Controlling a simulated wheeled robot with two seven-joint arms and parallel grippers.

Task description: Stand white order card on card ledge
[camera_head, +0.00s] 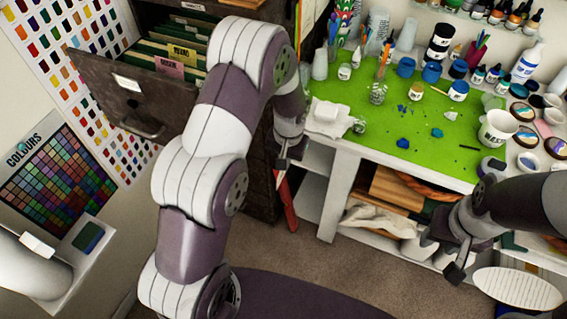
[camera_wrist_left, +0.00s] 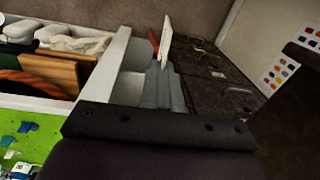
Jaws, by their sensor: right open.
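My left gripper (camera_wrist_left: 163,84) points away from the left wrist camera, its grey fingers close together. A thin white card (camera_wrist_left: 166,42), seen nearly edge-on, stands out from between the fingertips. In the head view the left gripper (camera_head: 286,158) hangs between the dark cabinet and the white bench, and its hold is too small to make out there. My right gripper (camera_head: 442,256) is open and empty in front of the bench's right part. I cannot identify the card ledge with certainty in either view.
An open file drawer (camera_head: 120,95) juts out at left. The bench's green mat (camera_head: 400,150) carries jars, paint blobs and a white cup (camera_head: 497,128). A red object (camera_head: 284,203) stands beside the cabinet. Shelves below the bench hold wooden boards (camera_head: 395,187) and cloth.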

